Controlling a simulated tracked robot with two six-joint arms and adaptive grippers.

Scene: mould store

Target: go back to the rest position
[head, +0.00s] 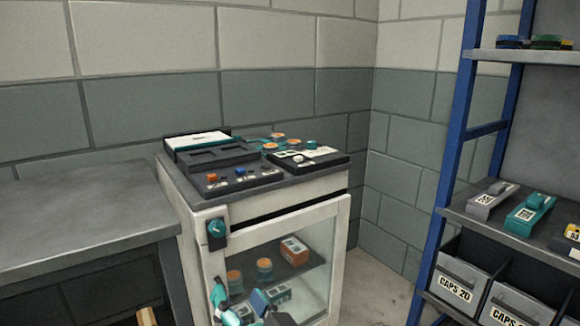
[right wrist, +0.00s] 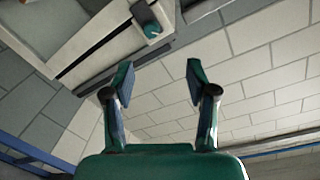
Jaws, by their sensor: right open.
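My right gripper (head: 241,297) shows at the bottom of the head view, in front of the glass door of a white cabinet (head: 190,235). In the right wrist view my right gripper (right wrist: 157,78) has its two fingers apart, with nothing between them. The cabinet, with its teal knob (right wrist: 151,29), shows beyond the fingertips there. In the head view the knob (head: 216,229) is at the cabinet's upper left front. My left gripper is in neither view.
Dark devices (head: 240,182) and several small round pieces stand on the cabinet top. Behind the glass is an orange box (head: 294,250). A grey bench (head: 80,215) is left. A blue-framed shelf (head: 462,130) with labelled bins (head: 460,278) is right. Bare floor (head: 375,290) lies between cabinet and shelf.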

